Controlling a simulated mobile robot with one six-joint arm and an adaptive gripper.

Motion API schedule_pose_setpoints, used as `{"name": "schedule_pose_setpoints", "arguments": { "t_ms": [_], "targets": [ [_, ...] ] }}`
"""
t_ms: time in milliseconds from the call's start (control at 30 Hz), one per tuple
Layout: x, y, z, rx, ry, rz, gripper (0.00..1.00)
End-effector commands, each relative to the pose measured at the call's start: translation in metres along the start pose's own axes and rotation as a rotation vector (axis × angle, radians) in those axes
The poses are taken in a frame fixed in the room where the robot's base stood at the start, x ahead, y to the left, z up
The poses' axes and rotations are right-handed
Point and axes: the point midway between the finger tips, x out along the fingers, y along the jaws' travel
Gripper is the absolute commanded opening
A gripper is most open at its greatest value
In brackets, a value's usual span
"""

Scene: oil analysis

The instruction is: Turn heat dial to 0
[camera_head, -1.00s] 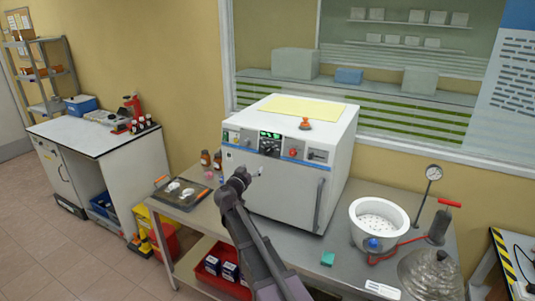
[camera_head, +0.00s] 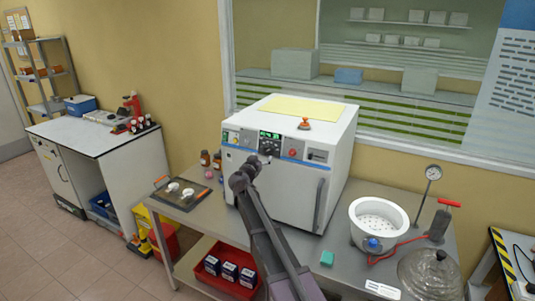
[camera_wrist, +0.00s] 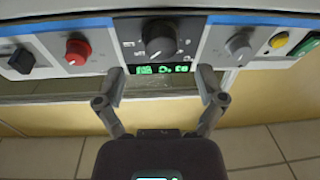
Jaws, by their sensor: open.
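The white oven-like unit (camera_head: 285,190) stands on the bench with a control panel along its upper front. In the wrist view a large black dial (camera_wrist: 160,38) with a marked scale sits in the panel's middle, beside a lit green display (camera_wrist: 160,69). I take it for the heat dial; its labels are too small to read. A red knob (camera_wrist: 76,50) and a grey knob (camera_wrist: 238,46) flank it. My gripper (camera_wrist: 162,82) is open and empty, its fingertips apart on either side of the display, short of the dial. In the head view my gripper (camera_head: 257,163) is just below the panel.
An orange-topped item (camera_head: 304,123) and a yellow sheet (camera_head: 300,108) lie on the unit. A white pot (camera_head: 378,220) with a gauge stands right; a tray (camera_head: 182,192) and small bottles stand left. A red bin (camera_head: 232,277) sits on the lower shelf.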

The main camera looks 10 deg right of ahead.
Motion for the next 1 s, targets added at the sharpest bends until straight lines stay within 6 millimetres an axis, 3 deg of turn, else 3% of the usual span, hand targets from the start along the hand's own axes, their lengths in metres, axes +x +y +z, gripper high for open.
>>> {"name": "schedule_pose_setpoints", "arguments": {
  "t_ms": [100, 300, 800, 1000],
  "targets": [
    [0.02, -0.002, 0.0, 0.0, 0.0, 0.001, 0.89],
    [0.039, -0.001, 0.0, 0.0, 0.0, 0.0, 0.89],
    [0.047, -0.001, 0.0, 0.0, 0.0, -0.001, 0.89],
    [0.047, -0.001, 0.0, 0.0, 0.0, -0.001, 0.29]
  ]
}}
